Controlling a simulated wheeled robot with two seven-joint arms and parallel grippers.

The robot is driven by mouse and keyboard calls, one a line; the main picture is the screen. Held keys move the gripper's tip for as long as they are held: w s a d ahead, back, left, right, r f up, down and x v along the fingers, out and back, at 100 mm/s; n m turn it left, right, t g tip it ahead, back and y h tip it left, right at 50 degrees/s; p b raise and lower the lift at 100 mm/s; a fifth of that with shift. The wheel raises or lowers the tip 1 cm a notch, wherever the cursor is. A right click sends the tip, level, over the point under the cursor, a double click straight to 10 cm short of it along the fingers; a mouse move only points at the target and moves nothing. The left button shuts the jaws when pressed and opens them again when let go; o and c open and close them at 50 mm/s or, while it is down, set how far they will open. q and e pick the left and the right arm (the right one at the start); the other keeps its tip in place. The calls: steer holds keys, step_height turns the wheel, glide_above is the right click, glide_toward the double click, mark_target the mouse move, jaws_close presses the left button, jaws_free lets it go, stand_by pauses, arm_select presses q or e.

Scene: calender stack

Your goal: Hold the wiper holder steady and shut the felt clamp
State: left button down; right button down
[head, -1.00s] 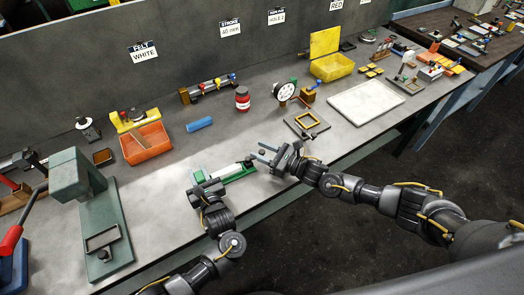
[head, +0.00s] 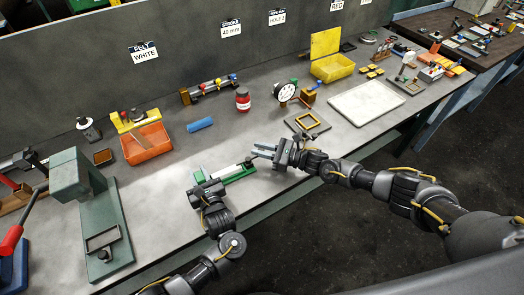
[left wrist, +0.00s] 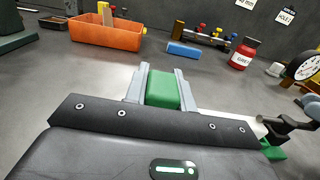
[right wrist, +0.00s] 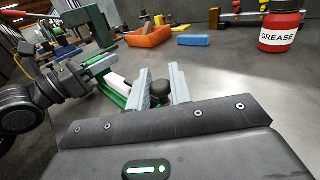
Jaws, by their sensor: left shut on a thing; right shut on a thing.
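The wiper holder (head: 238,173) is a green base with a white strip along it, lying on the bench in front of me. My left gripper (head: 197,179) is shut on a green block at its left end, which shows between the fingers in the left wrist view (left wrist: 163,92). The felt clamp's black lever (left wrist: 286,126) is at the holder's right end. My right gripper (head: 263,150) is just beyond that end, shut on the black knob (right wrist: 159,87) of the lever. The fingers partly hide the knob. I cannot tell whether the clamp is fully down.
A blue block (head: 200,125), an orange bin (head: 148,153) and a red grease jar (head: 242,101) stand behind the holder. A green press (head: 75,185) stands at the left.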

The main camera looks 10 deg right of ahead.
steer(key=shift+w, duration=0.1)
steer(key=c, duration=1.3)
jaws_free()
steer(key=shift+d, duration=0.15)
steer(key=v, duration=1.2)
steer(key=shift+w, duration=0.1)
arm_select(q)
steer(key=c, duration=1.1)
jaws_free()
steer(key=shift+s, duration=0.1)
